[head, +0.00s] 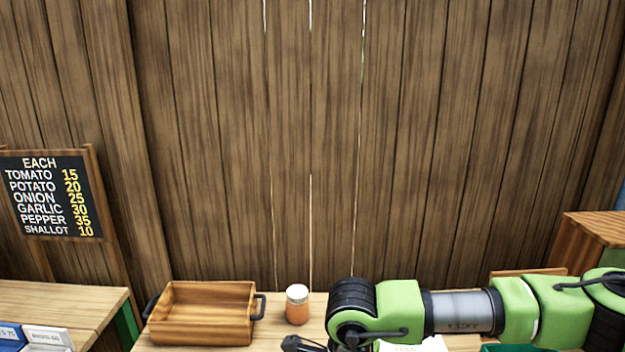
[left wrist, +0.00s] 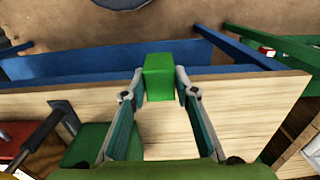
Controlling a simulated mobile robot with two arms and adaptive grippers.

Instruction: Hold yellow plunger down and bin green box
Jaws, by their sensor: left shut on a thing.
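The green box (left wrist: 158,78) is a small bright green block in the left wrist view. My left gripper (left wrist: 158,92) is shut on it, with one fingertip at each side of the box. The box is over or beyond the edge of a pale wooden board; I cannot tell its height. In the head view an arm of mine with green covers comes in from the right. A dark part of my right gripper (head: 303,345) shows at the bottom edge, too cut off to tell its opening. I do not see the yellow plunger.
A wooden tray with dark handles (head: 203,338) and an orange jar with a pale lid (head: 297,306) stand on the counter. A price board (head: 52,196) is at left. A plank wall closes the back. Blue beams (left wrist: 85,68) cross the left wrist view.

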